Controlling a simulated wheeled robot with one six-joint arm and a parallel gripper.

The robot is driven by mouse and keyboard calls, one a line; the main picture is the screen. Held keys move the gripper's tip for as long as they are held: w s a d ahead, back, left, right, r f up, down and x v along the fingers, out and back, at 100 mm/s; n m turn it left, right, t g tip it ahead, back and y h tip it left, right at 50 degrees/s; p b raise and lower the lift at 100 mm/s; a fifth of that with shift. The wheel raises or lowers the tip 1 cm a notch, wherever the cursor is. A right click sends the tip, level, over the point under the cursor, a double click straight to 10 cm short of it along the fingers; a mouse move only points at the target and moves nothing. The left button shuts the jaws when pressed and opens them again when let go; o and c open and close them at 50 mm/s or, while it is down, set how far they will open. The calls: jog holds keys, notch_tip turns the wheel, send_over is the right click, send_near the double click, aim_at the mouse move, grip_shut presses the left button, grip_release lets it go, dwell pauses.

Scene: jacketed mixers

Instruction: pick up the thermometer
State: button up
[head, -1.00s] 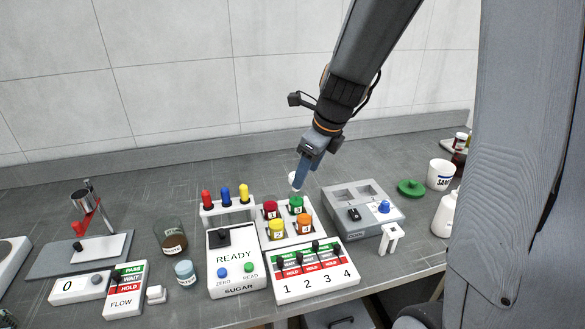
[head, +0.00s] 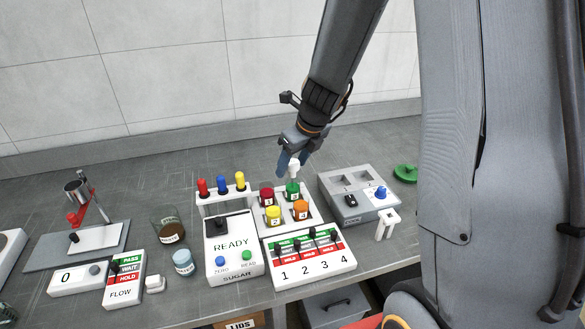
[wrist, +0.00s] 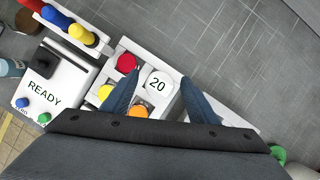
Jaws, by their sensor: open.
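The thermometer shows as a white head reading "20" (wrist: 158,84) in the wrist view. In the head view, its white head (head: 293,168) stands above the green-topped jar (head: 292,190) in the white rack. Its lower part is hidden. My gripper (head: 292,163) points down over the rack with its blue fingers open. In the wrist view, the gripper's fingers (wrist: 157,82) lie one on each side of the white head, with a gap visible at each side. I cannot tell whether the fingertips are level with the head.
Red (head: 267,194), yellow (head: 272,215) and orange (head: 301,210) jars crowd the same rack. The READY sugar box (head: 232,258) is at left, the numbered panel (head: 310,262) in front, and a grey box (head: 350,210) at right. The bench behind is clear.

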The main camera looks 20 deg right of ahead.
jog(key=c, duration=1.2)
jog(key=shift+r, duration=0.1)
notch_tip(320, 180, up, 10)
jog(key=shift+f+p, duration=0.2)
jog(key=shift+p, duration=0.2)
notch_tip(320, 180, up, 10)
jog(key=p, duration=0.7)
jog(key=shift+r+p, duration=0.1)
jog(key=shift+p, duration=0.2)
